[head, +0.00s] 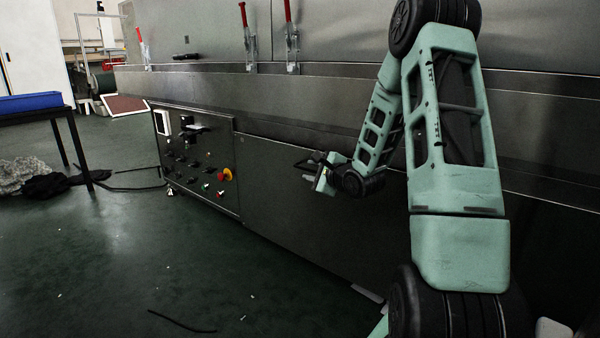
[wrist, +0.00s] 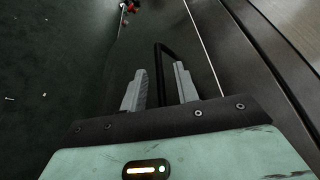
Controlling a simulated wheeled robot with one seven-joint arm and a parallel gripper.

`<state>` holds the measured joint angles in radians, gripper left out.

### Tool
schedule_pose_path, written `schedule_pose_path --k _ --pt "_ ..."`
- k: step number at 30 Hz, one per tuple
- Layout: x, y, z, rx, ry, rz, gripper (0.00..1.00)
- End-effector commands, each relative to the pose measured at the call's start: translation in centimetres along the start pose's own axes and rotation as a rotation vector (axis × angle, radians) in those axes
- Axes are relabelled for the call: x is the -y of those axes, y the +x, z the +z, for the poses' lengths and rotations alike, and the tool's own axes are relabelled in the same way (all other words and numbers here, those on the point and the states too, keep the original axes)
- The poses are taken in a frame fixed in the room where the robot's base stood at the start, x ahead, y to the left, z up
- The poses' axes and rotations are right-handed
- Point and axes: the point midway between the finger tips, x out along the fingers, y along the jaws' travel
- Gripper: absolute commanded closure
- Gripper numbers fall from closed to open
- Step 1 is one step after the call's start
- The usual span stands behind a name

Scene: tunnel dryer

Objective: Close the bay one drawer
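My gripper (head: 318,172) is in front of the long dark lower panel (head: 290,205) of the dryer, right of the control panel, in the head view. In the wrist view my gripper (wrist: 160,85) has its two grey fingers apart. A black angled bar (wrist: 164,48) shows between and beyond the fingers. I cannot tell whether it is a drawer handle or whether a finger touches it. No drawer stands out clearly as pulled out, and no bay label is readable. My arm hides part of the dryer's right side.
The control panel (head: 195,160) has knobs and a red-and-yellow button (head: 226,175). Red-handled clamps (head: 290,40) stand on the ledge above. A table with a blue tray (head: 30,102) is at the left. The green floor in front is mostly clear, with a dark strip (head: 182,321) on it.

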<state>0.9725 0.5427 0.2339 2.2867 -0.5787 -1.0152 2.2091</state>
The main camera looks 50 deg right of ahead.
Motion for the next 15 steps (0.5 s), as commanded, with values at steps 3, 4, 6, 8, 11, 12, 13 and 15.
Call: schedule_pose_path --k 3,4,6,8,11,12,13,15 --pt "-0.07 -0.18 -0.29 -0.001 0.0 -0.001 0.7" --pt "-0.06 -0.2 -0.3 -0.001 0.0 -0.001 0.7" --pt "-0.04 -0.23 -0.31 -0.001 0.0 -0.001 0.7" --pt "-0.03 -0.24 -0.29 -0.001 0.0 0.0 0.7" --pt "-0.02 -0.23 -0.27 -0.001 0.0 0.0 0.7" --pt "-0.02 -0.23 -0.27 -0.001 0.0 0.0 0.7" --pt "-0.03 -0.23 -0.27 -0.001 0.0 0.0 0.75" --pt "-0.03 -0.22 -0.26 -0.001 0.0 0.0 0.95"
